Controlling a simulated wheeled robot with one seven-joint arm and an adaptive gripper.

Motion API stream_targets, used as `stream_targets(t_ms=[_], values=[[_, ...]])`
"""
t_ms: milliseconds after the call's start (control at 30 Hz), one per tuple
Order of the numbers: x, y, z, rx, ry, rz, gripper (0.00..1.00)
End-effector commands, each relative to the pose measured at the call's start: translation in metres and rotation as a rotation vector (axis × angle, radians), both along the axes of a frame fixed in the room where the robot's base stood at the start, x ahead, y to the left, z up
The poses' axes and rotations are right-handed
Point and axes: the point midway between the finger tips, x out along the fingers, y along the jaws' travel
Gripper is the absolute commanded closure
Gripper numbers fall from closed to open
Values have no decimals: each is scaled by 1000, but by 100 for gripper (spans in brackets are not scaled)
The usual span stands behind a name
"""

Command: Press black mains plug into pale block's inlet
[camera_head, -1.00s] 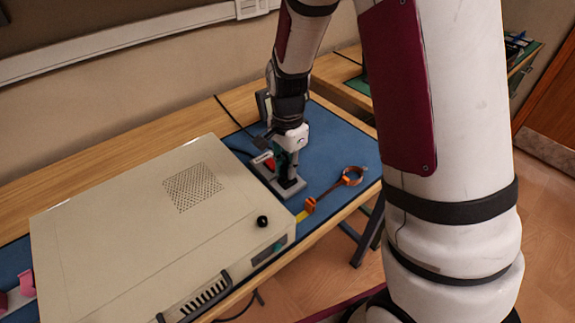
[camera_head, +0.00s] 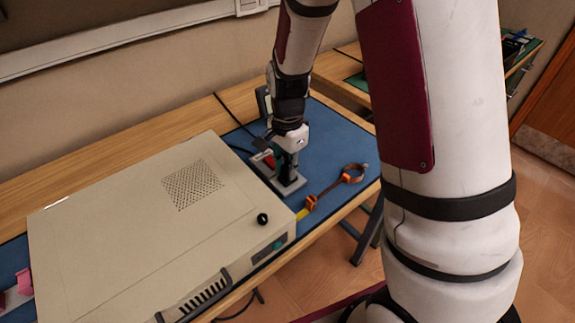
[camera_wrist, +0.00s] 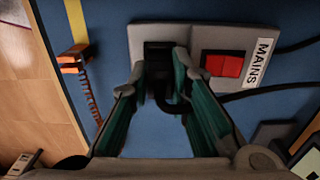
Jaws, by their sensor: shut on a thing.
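The pale grey block (camera_wrist: 141,36) lies on the blue mat, with a red switch (camera_wrist: 222,66) and a MAINS label (camera_wrist: 257,62). It also shows in the head view (camera_head: 294,188) beside the large cabinet. My gripper (camera_wrist: 160,72) is shut on the black mains plug (camera_wrist: 158,66), a finger on each side, at the block's dark inlet. The plug's black cable (camera_wrist: 172,108) curves away below and to the right. The fingers and shadow hide how deep the plug sits. In the head view my gripper (camera_head: 288,164) points down over the block.
A large beige cabinet (camera_head: 130,225) with a vent and black knob stands left of the block. An orange clip and coiled cord (camera_wrist: 86,85) lie near the mat's edge beside a yellow strip (camera_wrist: 76,20).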

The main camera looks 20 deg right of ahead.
Motion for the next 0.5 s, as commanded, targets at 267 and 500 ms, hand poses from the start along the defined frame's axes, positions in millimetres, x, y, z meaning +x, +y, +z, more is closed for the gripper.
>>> stream_targets(t_ms=[267, 500], values=[[0, 0, -4, 0, 0, 0, 98], [0, 0, -7, 0, 0, 0, 98]])
